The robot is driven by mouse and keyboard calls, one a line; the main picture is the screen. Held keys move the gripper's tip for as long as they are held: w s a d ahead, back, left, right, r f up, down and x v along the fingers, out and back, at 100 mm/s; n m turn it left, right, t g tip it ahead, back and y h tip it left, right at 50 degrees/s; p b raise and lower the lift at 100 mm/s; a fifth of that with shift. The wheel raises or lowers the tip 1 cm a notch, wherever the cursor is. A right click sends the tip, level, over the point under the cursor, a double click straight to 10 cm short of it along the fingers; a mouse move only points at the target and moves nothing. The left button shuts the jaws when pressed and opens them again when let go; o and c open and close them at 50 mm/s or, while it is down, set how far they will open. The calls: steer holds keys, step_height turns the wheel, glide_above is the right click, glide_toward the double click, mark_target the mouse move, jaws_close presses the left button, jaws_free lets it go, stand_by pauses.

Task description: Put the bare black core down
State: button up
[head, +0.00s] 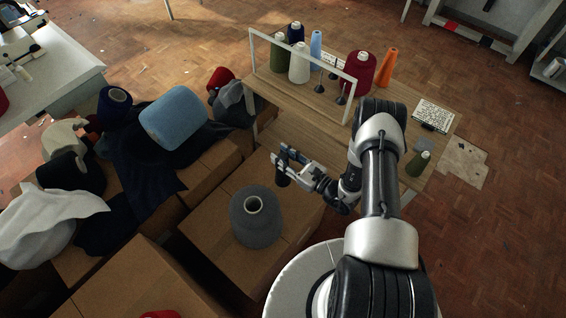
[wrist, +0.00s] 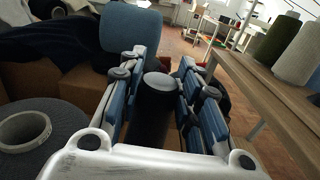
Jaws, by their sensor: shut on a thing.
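The bare black core (head: 283,178) is upright between the fingers of my gripper (head: 287,160). In the wrist view, the dark core (wrist: 157,115) with its grey top stands between the two blue-padded fingers (wrist: 158,90). My gripper is shut on it. It holds the core in front of the wooden table (head: 300,128), over or near the cardboard box that bears a big grey cone. The core's lower end looks clear of any surface, but the exact height is hard to tell.
The big grey yarn cone (head: 258,232) stands on a cardboard box (head: 205,222). Cloth and a light blue cone (head: 172,115) lie on boxes at left.

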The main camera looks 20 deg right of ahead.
steer(key=shift+r, duration=1.4)
steer(key=s+r+h, duration=0.1)
steer(key=s+r, duration=0.1)
steer(key=r, duration=0.8)
steer(key=s+r+m+t, duration=0.1)
steer(key=s+r, duration=0.1)
steer(key=r, duration=0.8)
steer(key=shift+h, duration=0.4)
steer(key=shift+d+m, duration=0.1)
steer(key=shift+m, duration=0.2)
